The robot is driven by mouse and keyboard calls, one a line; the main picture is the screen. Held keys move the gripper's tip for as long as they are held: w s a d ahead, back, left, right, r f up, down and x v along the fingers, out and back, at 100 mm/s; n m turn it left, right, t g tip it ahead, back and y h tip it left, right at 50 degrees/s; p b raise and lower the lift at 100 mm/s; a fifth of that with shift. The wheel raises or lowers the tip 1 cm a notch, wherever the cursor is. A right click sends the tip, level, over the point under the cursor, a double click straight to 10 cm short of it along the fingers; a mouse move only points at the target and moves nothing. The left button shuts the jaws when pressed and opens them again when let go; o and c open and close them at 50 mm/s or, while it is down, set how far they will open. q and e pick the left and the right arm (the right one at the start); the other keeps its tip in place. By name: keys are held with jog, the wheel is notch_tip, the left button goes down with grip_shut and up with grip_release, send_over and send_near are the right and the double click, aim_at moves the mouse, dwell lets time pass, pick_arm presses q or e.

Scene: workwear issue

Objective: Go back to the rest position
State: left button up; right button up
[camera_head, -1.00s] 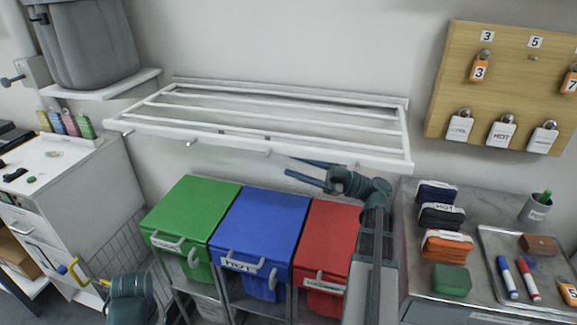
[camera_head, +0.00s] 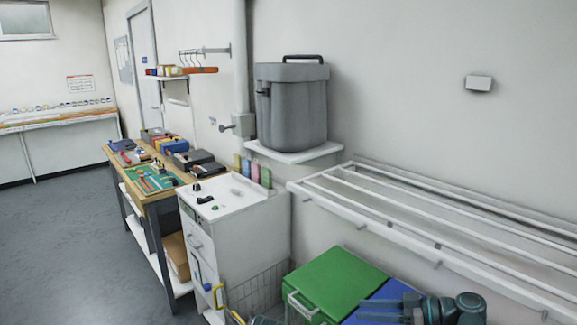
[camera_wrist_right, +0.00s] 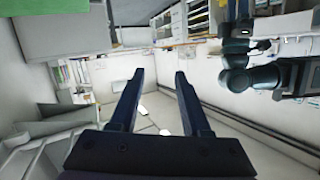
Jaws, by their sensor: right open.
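My right gripper (camera_head: 378,312) is at the bottom right of the head view, with its fingers pointing left in front of the blue lid (camera_head: 385,292). In the right wrist view its two dark fingers (camera_wrist_right: 158,80) stand apart with nothing between them.
A white drying rack (camera_head: 400,225) juts from the wall above the green-lidded bin (camera_head: 335,283). A grey container (camera_head: 292,105) stands on a wall shelf (camera_head: 295,153). A white cabinet (camera_head: 245,235) and a workbench (camera_head: 152,205) stand left. The floor (camera_head: 75,240) is clear.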

jog(key=s+a+f+m+g+h+p, duration=0.5)
jog(key=s+a+f+h, duration=0.4)
jog(key=a+h, duration=0.5)
jog(key=s+m+h+p, duration=0.1)
jog(key=s+m, duration=0.1)
jog(key=shift+f+m, duration=0.25)
jog(key=shift+m, duration=0.15)
jog(key=shift+s, duration=0.15)
